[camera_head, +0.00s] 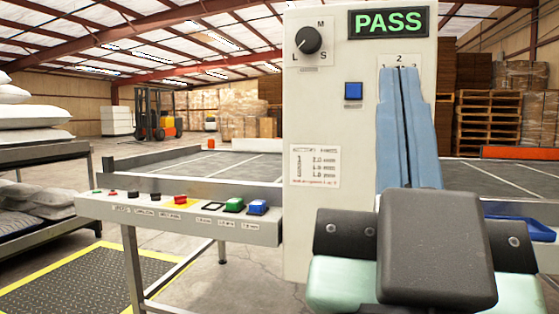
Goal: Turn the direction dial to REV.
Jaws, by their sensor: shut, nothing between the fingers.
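My gripper (402,72) shows as two long blue fingers pressed side by side, shut and empty. It points up in front of the light grey machine panel (345,115), over a spot marked 1, 2 and 3; whatever control is there is hidden behind the fingers. A black dial (308,40) at the panel's upper left is marked L, M and S, left of my gripper and apart from it. Two small black knobs (133,194) (155,196) stand on the control strip (180,220) at lower left. No REV label is readable, so I cannot tell which is the direction dial.
A green PASS display (389,22) and a blue square button (353,91) are on the panel. The strip also carries a red button on yellow (180,200), a green button (234,205) and a blue button (257,207). A rack with pillows (35,190) stands at left.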

